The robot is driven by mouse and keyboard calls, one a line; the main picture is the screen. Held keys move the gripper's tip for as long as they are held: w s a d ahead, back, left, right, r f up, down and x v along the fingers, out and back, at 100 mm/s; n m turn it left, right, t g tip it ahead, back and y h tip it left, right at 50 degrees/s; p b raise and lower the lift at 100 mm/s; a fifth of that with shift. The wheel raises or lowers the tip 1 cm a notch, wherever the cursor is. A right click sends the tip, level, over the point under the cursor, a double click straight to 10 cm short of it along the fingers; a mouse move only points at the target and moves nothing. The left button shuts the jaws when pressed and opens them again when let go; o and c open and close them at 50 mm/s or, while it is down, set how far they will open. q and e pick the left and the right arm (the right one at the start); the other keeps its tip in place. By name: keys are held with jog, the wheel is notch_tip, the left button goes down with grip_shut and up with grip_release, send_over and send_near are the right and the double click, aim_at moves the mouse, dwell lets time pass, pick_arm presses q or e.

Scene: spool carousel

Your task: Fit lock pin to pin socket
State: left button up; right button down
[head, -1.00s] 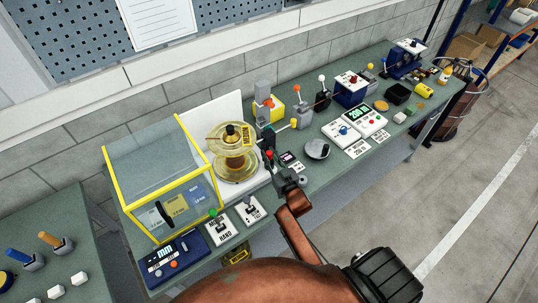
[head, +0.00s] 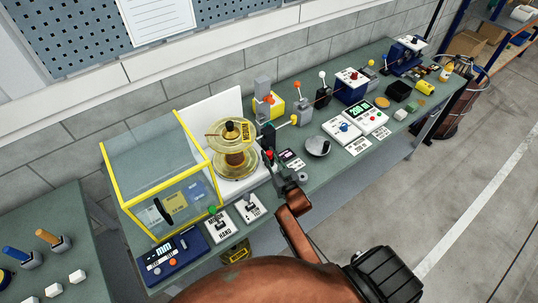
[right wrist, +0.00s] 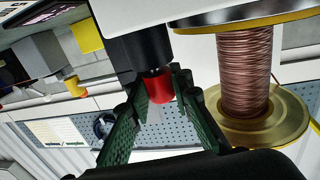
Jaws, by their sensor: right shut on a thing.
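The lock pin, seen as a red piece (right wrist: 159,88), is between the fingers of my right gripper (right wrist: 161,84) in the right wrist view. The fingers are shut on it. A black cylinder (right wrist: 140,50), perhaps the pin socket, lines up with the red piece and appears to meet it; I cannot tell how deep the pin sits. In the head view my right gripper (head: 270,158) is just right of the copper spool (head: 235,160), and a bit of red shows at its fingers. My left gripper is not in view.
The spool stands close beside the gripper, before a white panel (head: 194,125). A yellow-framed clear box (head: 150,165) is at left. Several levers and control boxes (head: 352,90) crowd the green bench to the right. Grey floor lies in front.

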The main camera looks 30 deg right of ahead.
jog(key=shift+p, duration=0.35)
dwell(0.3)
jog(key=shift+f, duration=0.1)
jog(key=c, duration=1.7)
grip_release()
jog(key=shift+o, duration=0.2)
jog(key=shift+s, duration=0.35)
jog(key=s, duration=1.1)
jog(key=shift+s+a, duration=0.15)
jog(key=shift+a, duration=0.3)
